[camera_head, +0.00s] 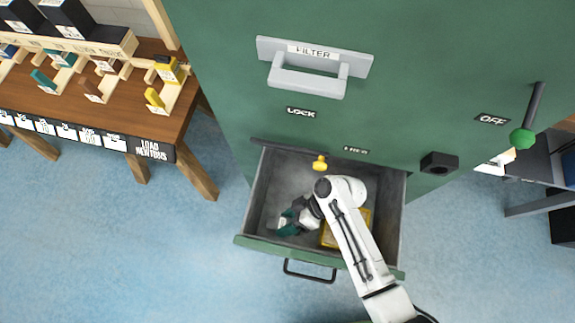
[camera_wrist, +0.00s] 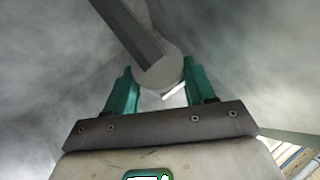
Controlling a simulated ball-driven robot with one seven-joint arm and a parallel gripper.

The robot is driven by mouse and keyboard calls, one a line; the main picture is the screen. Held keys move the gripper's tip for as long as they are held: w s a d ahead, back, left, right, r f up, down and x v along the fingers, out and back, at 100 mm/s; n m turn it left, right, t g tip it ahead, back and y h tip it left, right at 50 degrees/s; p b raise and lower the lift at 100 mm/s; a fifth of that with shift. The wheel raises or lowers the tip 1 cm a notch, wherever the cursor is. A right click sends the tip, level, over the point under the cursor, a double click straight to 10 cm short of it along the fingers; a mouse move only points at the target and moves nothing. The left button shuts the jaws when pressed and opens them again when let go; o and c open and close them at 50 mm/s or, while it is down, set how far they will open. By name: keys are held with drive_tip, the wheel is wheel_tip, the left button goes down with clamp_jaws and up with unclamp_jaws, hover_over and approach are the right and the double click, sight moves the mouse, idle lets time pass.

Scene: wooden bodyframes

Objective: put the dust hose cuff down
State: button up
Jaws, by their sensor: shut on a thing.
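My gripper (camera_head: 288,222) has teal fingers and reaches down into the open drawer (camera_head: 246,242) of the green cabinet. In the wrist view, my gripper (camera_wrist: 158,88) is shut on a grey rounded piece with a dark flat bar, which I take to be the dust hose cuff (camera_wrist: 150,62). The cuff lies between the two teal fingers, over the drawer's grey inside. I cannot tell whether it touches the drawer floor. In the head view the cuff cannot be made out clearly.
A yellow object (camera_head: 329,236) lies in the drawer, partly behind my arm. The cabinet (camera_head: 220,80) rises behind, with a grey filter handle (camera_head: 308,83). A wooden bench (camera_head: 150,110) stands at left.

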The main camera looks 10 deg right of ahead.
drive_tip(key=shift+f+b, duration=0.6)
drive_tip(key=shift+f, duration=2.25)
drive_tip(key=shift+f+b, duration=0.55)
drive_tip(key=shift+f, duration=0.1)
drive_tip(key=o, duration=1.2)
drive_tip(key=shift+s, duration=0.1)
drive_tip(key=shift+c, duration=0.2)
